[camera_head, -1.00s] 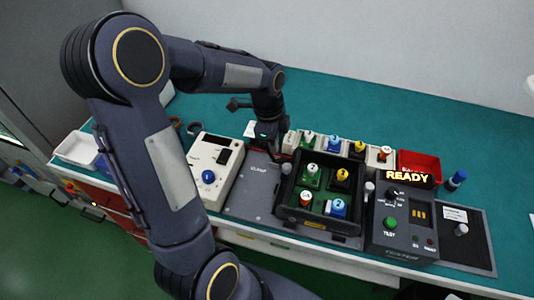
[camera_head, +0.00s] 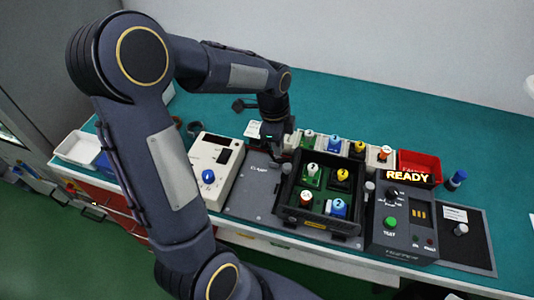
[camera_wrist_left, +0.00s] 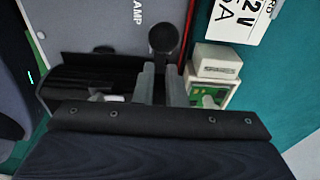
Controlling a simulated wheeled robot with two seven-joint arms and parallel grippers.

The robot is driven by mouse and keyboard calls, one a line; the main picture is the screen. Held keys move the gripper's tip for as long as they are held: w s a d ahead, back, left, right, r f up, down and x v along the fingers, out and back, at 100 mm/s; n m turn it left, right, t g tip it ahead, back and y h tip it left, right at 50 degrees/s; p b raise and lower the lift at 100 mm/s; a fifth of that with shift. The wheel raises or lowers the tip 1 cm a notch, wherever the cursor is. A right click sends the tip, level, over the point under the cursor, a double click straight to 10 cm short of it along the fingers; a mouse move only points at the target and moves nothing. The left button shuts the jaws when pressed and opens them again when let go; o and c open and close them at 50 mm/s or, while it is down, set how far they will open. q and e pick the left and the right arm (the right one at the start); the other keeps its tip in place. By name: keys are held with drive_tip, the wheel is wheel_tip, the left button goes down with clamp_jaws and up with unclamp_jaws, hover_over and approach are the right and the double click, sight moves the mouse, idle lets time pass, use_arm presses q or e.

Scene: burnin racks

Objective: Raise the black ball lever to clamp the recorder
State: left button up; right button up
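The lever's black ball (camera_wrist_left: 163,38) shows in the left wrist view just beyond my left gripper's fingertips (camera_wrist_left: 161,72). The two pale fingers are a small gap apart, with something dark between them. I cannot tell whether they touch the lever's stem. In the head view my left gripper (camera_head: 274,144) is low at the back of the grey clamp plate (camera_head: 247,200). The lever is hard to make out there. A black open-topped box (camera_head: 318,222), probably the recorder, sits to the right on the plate with several coloured-top modules inside. My right gripper is not in view.
A cream box with a blue knob (camera_head: 208,176) stands left of the plate. A black tester (camera_head: 400,238) with a READY display (camera_head: 408,177) stands to the right. More modules (camera_head: 333,146) and a red bin (camera_head: 419,166) line the back.

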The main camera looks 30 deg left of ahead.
sight(278, 161)
use_arm(q)
drive_tip(key=o, duration=0.5)
drive_tip(key=shift+o, duration=0.2)
wheel_tip(278, 161, up, 9)
drive_tip(key=p, duration=0.7)
idle(0.4)
drive_tip(key=s+d+r+n+t+h, duration=0.1)
drive_tip(key=s+d+r+n+t, duration=0.1)
drive_tip(key=s+n, duration=0.6)
drive_tip(key=s+d+r+n+t+h, duration=0.1)
drive_tip(key=s+d+r+n+t, duration=0.2)
drive_tip(key=s+n, duration=0.5)
drive_tip(key=shift+s+d+r, duration=0.35)
drive_tip(key=shift+s+d, duration=0.3)
drive_tip(key=shift+s, duration=0.6)
